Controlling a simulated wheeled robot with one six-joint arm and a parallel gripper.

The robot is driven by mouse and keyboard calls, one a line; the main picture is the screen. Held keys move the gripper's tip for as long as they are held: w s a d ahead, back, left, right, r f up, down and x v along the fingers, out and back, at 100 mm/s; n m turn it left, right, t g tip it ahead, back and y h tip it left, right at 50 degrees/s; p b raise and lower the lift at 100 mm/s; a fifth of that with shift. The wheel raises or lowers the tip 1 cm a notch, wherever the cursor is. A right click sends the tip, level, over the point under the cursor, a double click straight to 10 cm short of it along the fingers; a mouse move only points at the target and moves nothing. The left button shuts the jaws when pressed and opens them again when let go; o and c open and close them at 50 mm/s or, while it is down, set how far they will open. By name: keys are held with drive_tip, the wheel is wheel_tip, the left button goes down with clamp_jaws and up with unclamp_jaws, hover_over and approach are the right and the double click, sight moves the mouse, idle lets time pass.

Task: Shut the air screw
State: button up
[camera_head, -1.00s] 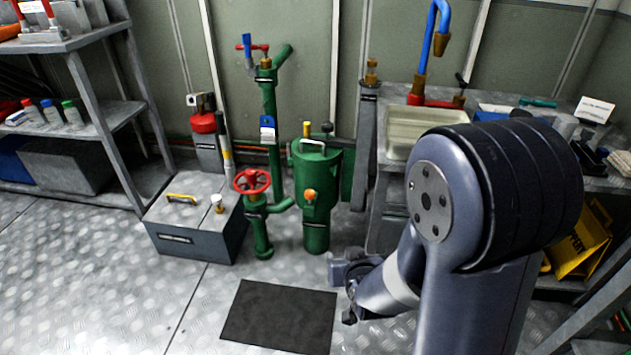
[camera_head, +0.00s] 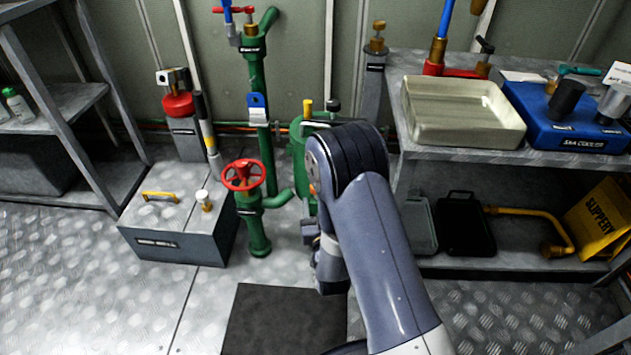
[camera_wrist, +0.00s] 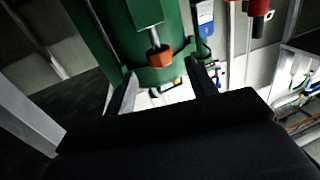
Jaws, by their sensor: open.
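A green filter vessel (camera_head: 297,150) stands by the back wall, mostly hidden by my arm in the head view. In the wrist view, the green vessel (camera_wrist: 150,40) fills the top and an orange-brown screw head (camera_wrist: 160,57) sticks out on a metal stem. Only a sliver of an orange knob (camera_head: 312,188) shows beside my arm. A yellow piece (camera_head: 308,108) stands on the vessel's top. No label names the air screw. My gripper (camera_wrist: 162,90) is open and empty, its fingers on either side below the screw head, apart from it as far as I can tell.
A red handwheel valve (camera_head: 243,175) on a green pipe stands left of my arm. A grey box (camera_head: 180,225) is further left. A shelf with a beige tray (camera_head: 465,115) stands at right.

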drive_tip(key=w, duration=0.3)
drive_tip(key=w+a+b, duration=0.1)
drive_tip(key=w, duration=0.1)
drive_tip(key=w+b, duration=0.1)
drive_tip(key=w, duration=0.2)
drive_tip(key=shift+w+a, duration=0.25)
drive_tip(key=shift+w, duration=0.05)
drive_tip(key=shift+c, duration=0.3)
drive_tip(key=c, duration=0.9)
